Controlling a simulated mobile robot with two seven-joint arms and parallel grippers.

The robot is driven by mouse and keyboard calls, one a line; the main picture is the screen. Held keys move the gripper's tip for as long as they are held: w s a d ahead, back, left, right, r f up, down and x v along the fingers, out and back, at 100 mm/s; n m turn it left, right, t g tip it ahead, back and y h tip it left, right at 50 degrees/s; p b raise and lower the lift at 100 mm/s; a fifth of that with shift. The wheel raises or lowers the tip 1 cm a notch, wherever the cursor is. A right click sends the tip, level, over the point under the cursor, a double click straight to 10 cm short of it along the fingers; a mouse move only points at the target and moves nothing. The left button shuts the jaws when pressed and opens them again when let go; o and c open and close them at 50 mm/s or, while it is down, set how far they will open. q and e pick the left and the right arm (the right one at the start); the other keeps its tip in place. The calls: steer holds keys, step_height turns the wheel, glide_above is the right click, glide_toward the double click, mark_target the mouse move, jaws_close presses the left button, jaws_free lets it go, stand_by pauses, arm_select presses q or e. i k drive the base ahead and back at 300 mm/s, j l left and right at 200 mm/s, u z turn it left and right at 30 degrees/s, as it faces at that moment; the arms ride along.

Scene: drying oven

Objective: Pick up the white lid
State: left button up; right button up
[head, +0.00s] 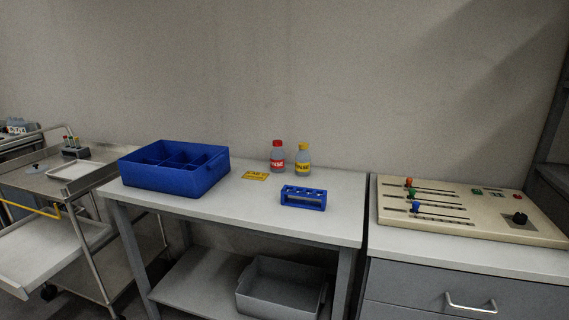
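Neither of my grippers is in the head view. I cannot clearly identify a white lid. A pale, shallow rectangular piece (76,170) lies on the top of the metal cart at the left; I cannot tell whether it is a lid or a tray. A larger white shallow tray-like piece (48,262) shows lower on the cart's left side.
The white table (240,215) holds a blue divided box (178,183), a red-capped bottle (277,158), a yellow-capped bottle (302,160), a yellow label (255,176) and a blue rack (303,198). A grey bin (280,290) sits below. A control panel (470,212) stands right.

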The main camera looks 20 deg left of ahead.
mark_target(37, 168)
steer(key=j+z, duration=0.1)
steer(key=j, duration=0.7)
steer(key=k+j+z, duration=0.1)
steer(key=j, duration=0.65)
steer(key=j+z, duration=0.1)
steer(key=j, duration=0.7)
steer(key=k+j+z, duration=0.1)
steer(key=j, duration=0.65)
steer(key=k+j+z, duration=0.1)
steer(key=j, duration=0.7)
steer(key=k+j+z, duration=0.1)
steer(key=k+j, duration=0.15)
steer(key=j, duration=0.5)
steer(key=k+j+z, duration=0.15)
steer(key=j, duration=0.55)
steer(key=k+j+z, duration=0.1)
steer(key=k+j, duration=0.15)
steer(key=j, duration=0.5)
steer(key=k+j, duration=0.1)
steer(key=j, duration=0.3)
steer(key=k+j+z, duration=0.1)
steer(key=j, duration=0.3)
steer(key=k+j, duration=0.1)
steer(key=j, duration=0.25)
steer(key=k+j, duration=0.1)
steer(key=j, duration=0.3)
steer(key=k+j+z, duration=0.1)
steer(key=j, duration=0.3)
